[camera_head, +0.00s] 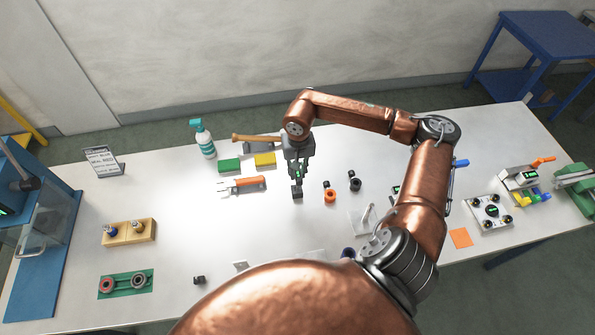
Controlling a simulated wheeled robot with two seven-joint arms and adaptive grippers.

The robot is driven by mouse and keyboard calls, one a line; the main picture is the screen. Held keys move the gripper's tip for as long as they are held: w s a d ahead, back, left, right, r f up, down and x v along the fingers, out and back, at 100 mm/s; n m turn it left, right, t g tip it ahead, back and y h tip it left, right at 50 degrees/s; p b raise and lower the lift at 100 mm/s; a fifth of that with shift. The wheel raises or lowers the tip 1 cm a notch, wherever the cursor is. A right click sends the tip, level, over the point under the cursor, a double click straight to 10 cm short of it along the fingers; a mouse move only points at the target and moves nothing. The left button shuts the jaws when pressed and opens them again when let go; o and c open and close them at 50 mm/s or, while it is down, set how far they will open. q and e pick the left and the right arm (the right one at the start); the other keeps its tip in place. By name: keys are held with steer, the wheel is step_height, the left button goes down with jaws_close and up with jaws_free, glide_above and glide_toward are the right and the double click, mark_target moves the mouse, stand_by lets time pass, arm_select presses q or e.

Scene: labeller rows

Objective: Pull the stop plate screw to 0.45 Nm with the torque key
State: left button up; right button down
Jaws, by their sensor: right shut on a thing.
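My right gripper (298,176) points down over the middle of the white table. It is shut on a small dark thing, with a dark block (297,194) directly below the fingertips; I cannot tell whether they are one piece or whether the block rests on the table. A small green mark shows between the fingers. I cannot identify the torque key for sure. A pale, partly clear plate (359,223) stands right of the middle, partly near my arm; whether it is the stop plate, and its screw, I cannot tell. My left gripper is out of view.
An orange ring-shaped part (330,196) and a black part (354,182) sit right.

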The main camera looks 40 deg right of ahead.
steer(key=shift+f+b, duration=0.8)
steer(key=shift+f, duration=0.15)
steer(key=c, duration=1.7)
jaws_free()
step_height(320, 180, up, 12)
steer(key=shift+s+r, duration=0.1)
steer(key=shift+s, duration=0.05)
